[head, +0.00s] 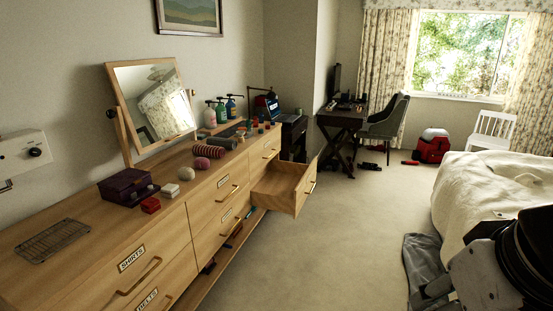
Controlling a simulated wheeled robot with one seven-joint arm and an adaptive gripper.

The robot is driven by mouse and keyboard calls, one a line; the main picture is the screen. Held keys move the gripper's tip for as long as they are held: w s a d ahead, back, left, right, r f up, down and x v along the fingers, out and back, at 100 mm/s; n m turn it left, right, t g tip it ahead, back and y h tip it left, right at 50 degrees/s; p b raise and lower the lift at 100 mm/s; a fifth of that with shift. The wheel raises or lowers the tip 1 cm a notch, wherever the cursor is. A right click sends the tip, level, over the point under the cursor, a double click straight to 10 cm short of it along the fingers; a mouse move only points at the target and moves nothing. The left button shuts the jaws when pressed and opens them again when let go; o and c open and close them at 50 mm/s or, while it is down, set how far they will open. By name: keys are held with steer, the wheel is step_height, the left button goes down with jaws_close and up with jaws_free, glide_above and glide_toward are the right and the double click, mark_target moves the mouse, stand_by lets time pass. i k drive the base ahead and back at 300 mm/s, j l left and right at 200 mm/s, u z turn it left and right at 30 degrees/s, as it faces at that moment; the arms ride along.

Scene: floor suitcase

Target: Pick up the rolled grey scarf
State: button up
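A dark grey roll (222,142), which looks like the rolled scarf, lies on top of the long wooden dresser (85,205) in the head view. A striped pinkish-grey roll (209,151) lies just in front of it, and a dark pink rounded bundle (201,163) is nearer still. My arm is at the lower right, by the bed and far from the dresser. My gripper (438,293) shows only in part at the bottom edge, low over a grey cloth-like thing (424,262) on the floor. Its fingers are too dark and cut off to read.
One dresser drawer (290,188) is pulled out into the room. A tilting mirror (152,100), a purple box (126,186) and several bottles stand on the dresser. The bed (490,185) fills the right. Carpet (345,225) between is clear. A red-black case (432,147) stands farther back.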

mark_target(230, 144)
steer(key=i, duration=1.95)
steer(key=i+u, duration=0.2)
steer(key=i, duration=0.3)
steer(key=i+l+u, duration=0.15)
steer(key=i, duration=0.3)
steer(key=i+l+u, duration=0.2)
steer(key=i, duration=0.25)
steer(key=i+l+u, duration=0.15)
steer(key=i+l, duration=0.15)
steer(key=i, duration=0.15)
steer(key=i+l+u, duration=0.5)
steer(key=i+j, duration=0.05)
steer(key=j, duration=0.05)
